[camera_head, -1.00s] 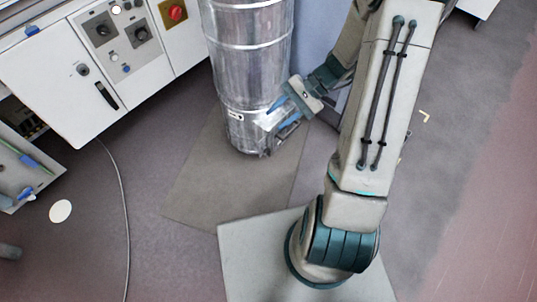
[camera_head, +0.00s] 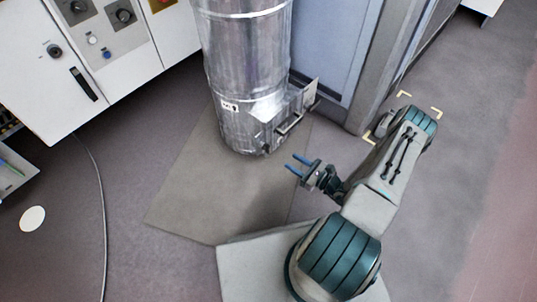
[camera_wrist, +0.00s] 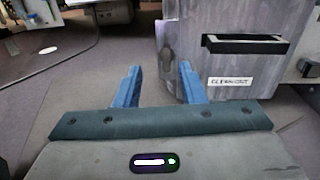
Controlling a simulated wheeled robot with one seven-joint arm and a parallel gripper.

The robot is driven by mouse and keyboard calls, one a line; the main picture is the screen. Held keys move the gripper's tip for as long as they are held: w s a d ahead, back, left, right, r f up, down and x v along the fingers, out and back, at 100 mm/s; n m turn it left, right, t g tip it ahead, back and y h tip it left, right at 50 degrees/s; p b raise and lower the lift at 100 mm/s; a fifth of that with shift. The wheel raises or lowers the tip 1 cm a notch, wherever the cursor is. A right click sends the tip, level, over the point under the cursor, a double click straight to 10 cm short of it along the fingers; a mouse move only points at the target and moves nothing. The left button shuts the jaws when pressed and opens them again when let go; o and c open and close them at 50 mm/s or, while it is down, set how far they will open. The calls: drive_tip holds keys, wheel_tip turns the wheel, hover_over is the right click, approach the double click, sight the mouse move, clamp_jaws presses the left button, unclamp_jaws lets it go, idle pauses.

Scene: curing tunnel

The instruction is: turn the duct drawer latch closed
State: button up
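The silver duct (camera_head: 245,60) stands upright, with the drawer's box and bar handle (camera_head: 290,124) low on its right side. In the wrist view, the grey drawer front (camera_wrist: 275,18) has a black handle (camera_wrist: 245,44) and a small label (camera_wrist: 230,81). A grey latch lever (camera_wrist: 167,52) hangs roughly upright at the left of this front; its exact turn is hard to tell. My gripper (camera_head: 293,164) is in front of the duct, below the drawer in the head view. Its blue fingers are apart and empty, also in the wrist view (camera_wrist: 159,80), clear of the latch.
A white control cabinet (camera_head: 130,50) with knobs stands at the left. A blue-grey panel (camera_head: 325,45) rises behind the duct at the right. A cable (camera_head: 103,200) and a white disc (camera_head: 33,218) lie on the floor. The floor mat (camera_head: 190,205) before the duct is bare.

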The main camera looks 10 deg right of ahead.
sight(270, 149)
drive_tip(key=shift+m+t+h, duration=0.4)
drive_tip(key=shift+m+h, duration=0.1)
drive_tip(key=shift+m, duration=0.1)
drive_tip(key=f+b+x, duration=0.1)
drive_tip(key=x, duration=0.3)
drive_tip(key=f+b+x, duration=0.1)
drive_tip(key=b+x, duration=0.1)
drive_tip(key=x, duration=0.2)
drive_tip(key=b+x, duration=0.2)
drive_tip(key=x, duration=0.2)
drive_tip(key=shift+f, duration=0.4)
drive_tip(key=shift+w+a+r, duration=0.1)
drive_tip(key=shift+w+a, duration=0.2)
drive_tip(key=shift+w, duration=0.25)
clamp_jaws()
